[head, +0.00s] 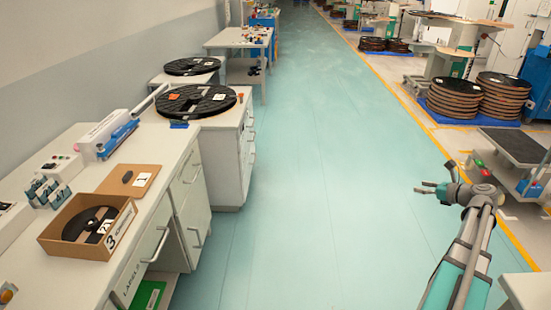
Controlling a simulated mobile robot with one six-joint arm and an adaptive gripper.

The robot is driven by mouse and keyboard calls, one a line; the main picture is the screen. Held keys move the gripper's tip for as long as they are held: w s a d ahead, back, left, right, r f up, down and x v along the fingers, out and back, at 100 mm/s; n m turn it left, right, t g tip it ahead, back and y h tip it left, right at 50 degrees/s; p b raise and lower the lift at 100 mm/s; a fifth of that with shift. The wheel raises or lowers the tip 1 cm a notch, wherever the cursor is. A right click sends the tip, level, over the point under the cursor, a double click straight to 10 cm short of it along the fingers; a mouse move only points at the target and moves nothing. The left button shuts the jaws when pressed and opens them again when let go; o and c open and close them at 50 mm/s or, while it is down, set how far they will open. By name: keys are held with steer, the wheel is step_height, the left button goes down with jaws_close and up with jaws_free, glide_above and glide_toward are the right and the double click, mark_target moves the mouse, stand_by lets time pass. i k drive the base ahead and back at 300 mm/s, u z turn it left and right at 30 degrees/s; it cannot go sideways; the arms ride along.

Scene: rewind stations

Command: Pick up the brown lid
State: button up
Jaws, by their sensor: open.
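The brown lid (112,182) is a flat cardboard-coloured piece lying on the left workbench, just behind an open cardboard box. A dark oval mark or object and a white label with a figure show on it; I cannot tell if the dark shape is a hole. My gripper (422,187) is open and empty, on the right over the aisle floor, far from the lid. The open box (70,245) holds a black reel (85,222) and has a label reading 3 on its side.
Large black reels (195,100) lie on cabinets behind. The green aisle floor (300,180) between bench and arm is clear. Stacked reels (465,97) stand at right.

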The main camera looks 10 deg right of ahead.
mark_target(134, 180)
steer(key=u, duration=1.85)
steer(key=i, duration=1)
